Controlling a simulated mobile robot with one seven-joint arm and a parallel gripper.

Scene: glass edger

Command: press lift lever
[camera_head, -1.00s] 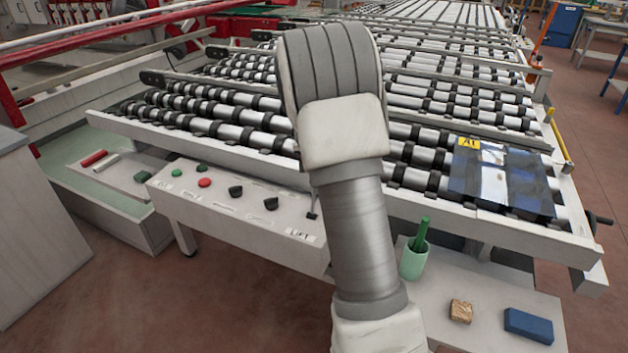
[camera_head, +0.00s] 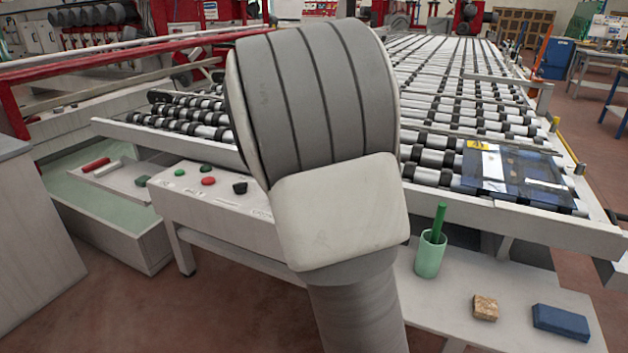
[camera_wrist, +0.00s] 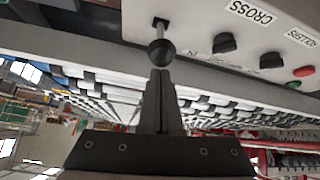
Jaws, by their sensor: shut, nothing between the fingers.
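The lift lever (camera_wrist: 161,50) shows in the wrist view as a thin rod with a round black ball knob, standing out from the control panel. In the head view my arm hides it. My gripper (camera_wrist: 160,74) is shut and empty. Its fingertips are right at the knob in the wrist view; I cannot tell whether they touch it. The control panel (camera_head: 225,205) is a pale box at the front of the roller table. It carries green and red buttons and black knobs, and the wrist view shows labels such as CROSS and ROLLERS.
The roller table (camera_head: 440,155) fills the middle, with a dark glass pane (camera_head: 515,170) at its right. A side shelf (camera_head: 450,300) holds a green cup (camera_head: 430,255), a cork-like block (camera_head: 485,307) and a blue block (camera_head: 561,322). A red rod (camera_head: 96,164) lies on the left ledge.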

